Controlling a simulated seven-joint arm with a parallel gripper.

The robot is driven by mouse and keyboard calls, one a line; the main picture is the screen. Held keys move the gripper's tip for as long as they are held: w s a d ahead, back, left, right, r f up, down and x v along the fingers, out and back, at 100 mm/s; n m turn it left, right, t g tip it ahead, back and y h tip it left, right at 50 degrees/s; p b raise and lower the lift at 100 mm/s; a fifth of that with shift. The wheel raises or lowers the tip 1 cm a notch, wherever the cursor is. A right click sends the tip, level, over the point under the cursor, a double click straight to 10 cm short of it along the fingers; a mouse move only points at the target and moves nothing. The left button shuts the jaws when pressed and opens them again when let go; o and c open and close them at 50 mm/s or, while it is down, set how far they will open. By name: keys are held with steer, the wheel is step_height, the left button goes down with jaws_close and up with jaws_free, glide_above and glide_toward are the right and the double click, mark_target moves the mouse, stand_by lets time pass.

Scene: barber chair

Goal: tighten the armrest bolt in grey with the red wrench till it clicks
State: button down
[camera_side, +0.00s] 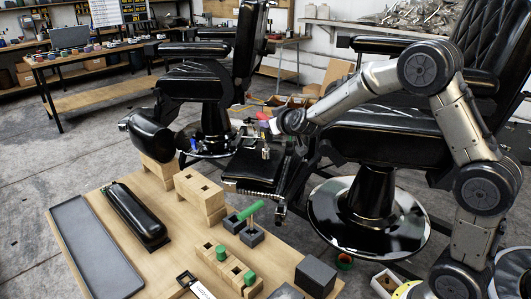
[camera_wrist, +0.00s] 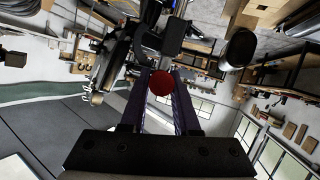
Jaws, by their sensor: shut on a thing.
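My gripper (camera_side: 275,123) is at the centre of the side view, above the black footrest area of the barber chair (camera_side: 214,88). It is shut on the red wrench (camera_side: 262,116), of which only a small red part shows there. In the wrist view the red wrench (camera_wrist: 162,84) appears as a round red end between the two dark fingers of my gripper (camera_wrist: 162,92). The rest of the wrench is hidden or too small to tell. I cannot make out the grey armrest bolt, or whether the wrench touches it.
A wooden table in front holds a grey tray (camera_side: 92,250), a long black pad (camera_side: 137,215), wooden blocks (camera_side: 200,196) and a green-handled tool (camera_side: 243,215). Another black chair's round base (camera_side: 368,222) stands beside my arm. A workbench (camera_side: 92,55) is at the back left.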

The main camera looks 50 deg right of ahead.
steer(key=d+r+n+y, duration=0.1)
steer(key=d+r, duration=1.5)
steer(key=r, duration=0.1)
steer(key=s+d+r+n+y, duration=0.1)
steer(key=s+d+r, duration=0.3)
steer(key=s+r, duration=0.3)
steer(key=s+d+r+n+t+y, duration=0.1)
steer(key=s+d+r+n+y, duration=0.1)
steer(key=s+d+r, duration=0.2)
step_height(320, 180, up, 5)
steer(key=s, duration=0.3)
steer(key=shift+d, duration=0.4)
steer(key=shift+f, duration=0.1)
step_height(320, 180, down, 6)
steer(key=shift+f, duration=0.9)
